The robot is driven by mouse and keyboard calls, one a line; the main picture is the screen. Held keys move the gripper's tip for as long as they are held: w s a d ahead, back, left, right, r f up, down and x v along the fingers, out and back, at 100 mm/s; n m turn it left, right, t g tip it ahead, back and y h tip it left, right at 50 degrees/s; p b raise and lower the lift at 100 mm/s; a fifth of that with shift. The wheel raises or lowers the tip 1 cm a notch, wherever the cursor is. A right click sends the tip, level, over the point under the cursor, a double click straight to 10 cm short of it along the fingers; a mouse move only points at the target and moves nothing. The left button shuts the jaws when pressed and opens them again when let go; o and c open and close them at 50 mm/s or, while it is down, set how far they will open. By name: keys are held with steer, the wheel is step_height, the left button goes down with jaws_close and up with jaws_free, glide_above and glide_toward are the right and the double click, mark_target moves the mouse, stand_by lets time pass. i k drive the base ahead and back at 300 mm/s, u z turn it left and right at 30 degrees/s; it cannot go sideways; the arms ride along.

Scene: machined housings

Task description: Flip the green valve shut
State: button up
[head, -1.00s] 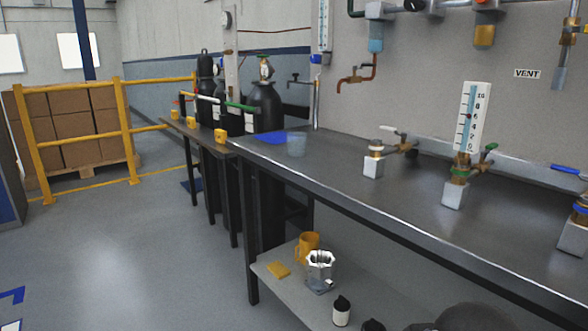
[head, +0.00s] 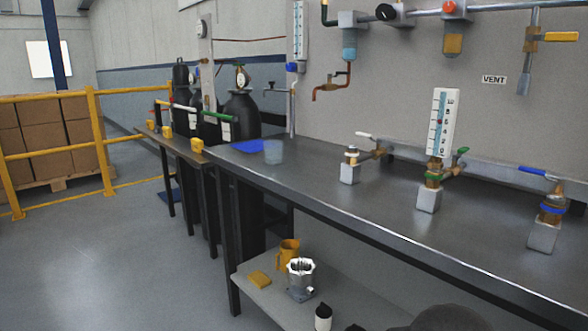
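A valve with a small green handle (head: 461,151) and a green ring (head: 436,173) stands on a pale block (head: 428,200) on the bench. A white gauge plate with a blue scale (head: 440,122) rises behind it. The green handle looks short and tilted upward; its exact angle is hard to tell. Another green lever (head: 218,116) shows at the gas cylinders on the left, in a row with a white and a red one. My gripper is not in view.
A white-handled valve (head: 350,165) and a blue-handled valve (head: 545,225) flank the green one on the bench (head: 330,190). A blue tray (head: 236,146) and clear cup (head: 273,152) lie at its far end. Floor left of the bench is clear up to a yellow railing (head: 96,140).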

mark_target(461, 151)
steer(key=u, duration=0.45)
steer(key=k, duration=1.05)
steer(key=z, duration=0.95)
